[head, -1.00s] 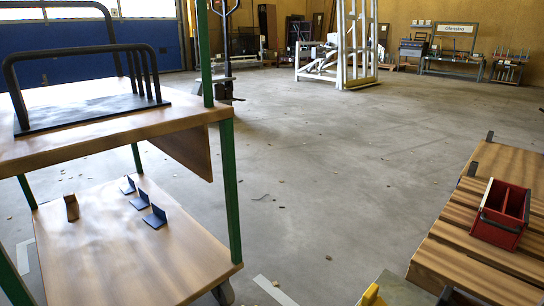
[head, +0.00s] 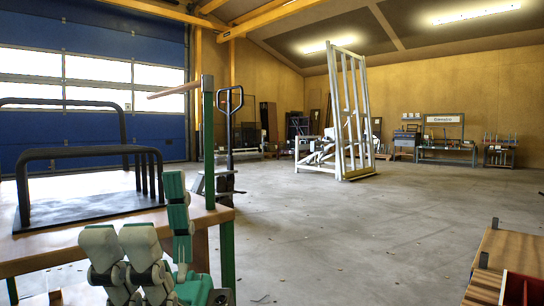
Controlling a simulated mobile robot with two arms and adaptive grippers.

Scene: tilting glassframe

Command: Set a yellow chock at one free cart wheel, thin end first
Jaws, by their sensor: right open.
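The cart (head: 55,245) stands at the left, with a wooden top, green posts and a black rack on it. Only its upper part shows; its wheels are below the picture. No yellow chock is in view. My right gripper (head: 146,208), with green and pale segmented fingers, is at the bottom left, in front of the cart's near corner in the picture. Its fingers point up and stand apart, with nothing seen between them. My left gripper is not in view.
A wooden slatted surface (head: 487,285) with a red box (head: 522,290) is at the bottom right. A pallet truck (head: 229,150) stands behind the cart. A tall white frame (head: 352,115) stands farther back. The concrete floor between is clear.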

